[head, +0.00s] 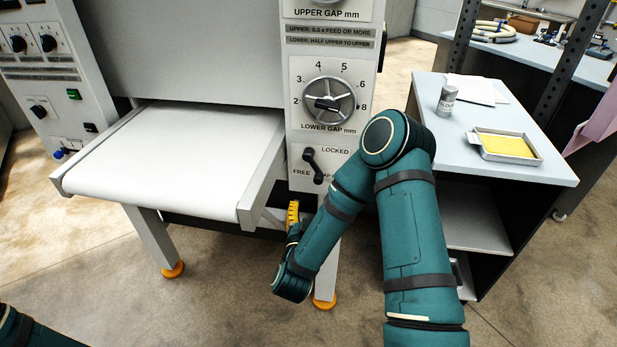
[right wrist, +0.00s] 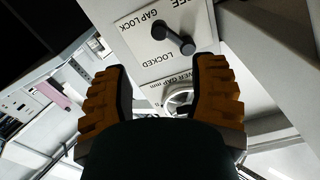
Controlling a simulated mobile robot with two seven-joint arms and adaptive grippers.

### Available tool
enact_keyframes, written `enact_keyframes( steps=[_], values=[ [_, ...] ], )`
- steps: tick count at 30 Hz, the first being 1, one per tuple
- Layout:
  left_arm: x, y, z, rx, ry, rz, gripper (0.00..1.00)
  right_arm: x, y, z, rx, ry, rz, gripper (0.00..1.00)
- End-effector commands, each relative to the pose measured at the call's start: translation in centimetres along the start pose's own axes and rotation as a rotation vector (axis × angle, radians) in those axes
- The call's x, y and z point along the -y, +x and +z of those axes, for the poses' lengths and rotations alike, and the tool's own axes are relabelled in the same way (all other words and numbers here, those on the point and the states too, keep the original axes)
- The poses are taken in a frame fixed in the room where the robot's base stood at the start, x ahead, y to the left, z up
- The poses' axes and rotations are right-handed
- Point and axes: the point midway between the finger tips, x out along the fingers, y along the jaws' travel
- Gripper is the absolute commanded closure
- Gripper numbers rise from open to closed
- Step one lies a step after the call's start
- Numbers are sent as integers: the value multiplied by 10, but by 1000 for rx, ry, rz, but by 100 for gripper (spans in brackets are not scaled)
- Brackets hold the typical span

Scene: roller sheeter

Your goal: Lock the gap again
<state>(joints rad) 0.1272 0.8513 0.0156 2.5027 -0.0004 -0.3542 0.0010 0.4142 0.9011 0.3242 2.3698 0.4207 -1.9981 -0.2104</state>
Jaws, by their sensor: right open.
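The gap lock lever (head: 313,166) is a short black handle on the white front panel, below the lower gap dial (head: 328,103). It stands tilted between the printed words LOCKED and FREE; I cannot tell surely which one it points at. My right gripper (head: 293,214) is below the lever, beside the panel's lower end, with its yellow fingers pointing up. In the right wrist view the gripper (right wrist: 161,75) is open and empty, fingers spread. The lever (right wrist: 174,38) lies ahead of the fingertips, apart from them. My left gripper is out of view.
The white sheeter bed (head: 175,150) projects left of the panel, close to my right gripper. A side table (head: 515,168) on the right holds a grey can (head: 446,101) and a tray of yellow material (head: 507,146). The floor in front is clear.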

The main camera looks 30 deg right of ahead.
Motion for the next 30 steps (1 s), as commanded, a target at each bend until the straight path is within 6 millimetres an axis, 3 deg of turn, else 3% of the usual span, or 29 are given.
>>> enact_keyframes(
  steps=[6,19,24,30],
  values=[
    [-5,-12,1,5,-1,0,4,-2,26,-3,-1,2,6,42],
    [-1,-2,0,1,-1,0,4,-1,107,0,-3,1,1,42],
    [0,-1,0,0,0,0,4,0,125,0,-1,2,-1,42],
    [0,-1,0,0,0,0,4,0,132,0,1,0,-2,42]
  ],
)
